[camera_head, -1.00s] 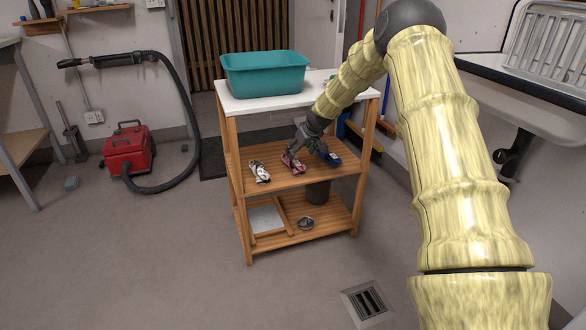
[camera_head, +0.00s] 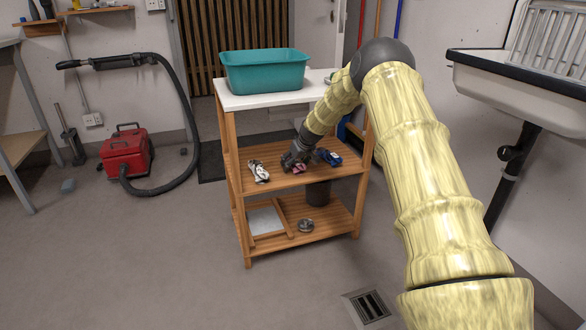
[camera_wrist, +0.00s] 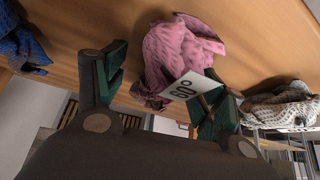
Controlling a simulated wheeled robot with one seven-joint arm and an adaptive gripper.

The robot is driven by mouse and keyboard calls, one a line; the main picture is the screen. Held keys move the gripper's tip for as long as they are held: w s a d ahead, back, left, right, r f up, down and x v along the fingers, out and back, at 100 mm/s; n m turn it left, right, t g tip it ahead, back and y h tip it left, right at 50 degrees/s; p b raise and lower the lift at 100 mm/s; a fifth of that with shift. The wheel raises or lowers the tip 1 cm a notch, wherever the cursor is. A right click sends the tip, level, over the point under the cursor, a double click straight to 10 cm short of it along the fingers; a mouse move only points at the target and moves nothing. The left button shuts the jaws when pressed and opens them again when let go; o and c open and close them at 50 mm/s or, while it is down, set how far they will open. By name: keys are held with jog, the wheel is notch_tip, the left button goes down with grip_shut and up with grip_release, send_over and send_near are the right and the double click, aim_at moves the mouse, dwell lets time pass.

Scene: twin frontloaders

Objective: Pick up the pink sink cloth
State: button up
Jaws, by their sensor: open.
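The pink cloth (camera_wrist: 180,52) lies crumpled on the middle wooden shelf (camera_head: 330,172) of the cart, with a white tag marked "60°" (camera_wrist: 182,86) on it. In the head view only a bit of the pink cloth (camera_head: 299,169) shows, because my gripper (camera_head: 293,160) covers the rest. In the wrist view my gripper (camera_wrist: 160,95) is open. The cloth lies in front of and partly between its two green-padded fingers, close to the right finger. I cannot tell whether they touch.
A white patterned cloth (camera_head: 259,171) lies left of the pink one and a blue cloth (camera_head: 328,157) lies right of it. The cart's white top (camera_head: 262,99), holding a teal tub (camera_head: 265,72), is above the shelf. A sink (camera_head: 520,95) stands at right.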

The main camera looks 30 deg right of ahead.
jog(key=shift+w+f, duration=0.1)
jog(key=c, duration=1.1)
jog(key=shift+o, duration=0.2)
